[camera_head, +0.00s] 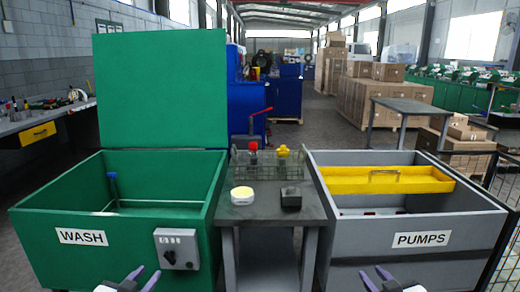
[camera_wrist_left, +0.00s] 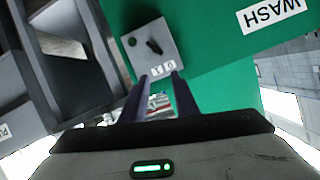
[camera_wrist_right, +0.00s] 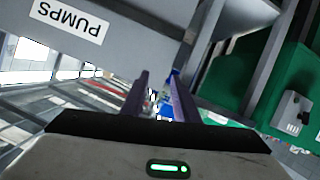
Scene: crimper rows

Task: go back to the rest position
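My left gripper (camera_head: 141,279) is at the bottom of the head view, in front of the green wash bin (camera_head: 50,222). Its two fingers are apart with nothing between them, as the left wrist view (camera_wrist_left: 160,78) also shows. My right gripper (camera_head: 378,276) is at the bottom right of the head view, in front of the grey pumps bin (camera_head: 345,255). Its fingers are apart and empty, as the right wrist view (camera_wrist_right: 160,80) also shows. Neither gripper touches anything.
The wash bin's green lid (camera_head: 160,95) stands open. A grey table (camera_head: 260,209) between the bins carries a wire basket (camera_head: 268,172), a white and yellow round item (camera_head: 242,195) and a black block (camera_head: 291,198). A yellow tray (camera_head: 390,180) spans the pumps bin.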

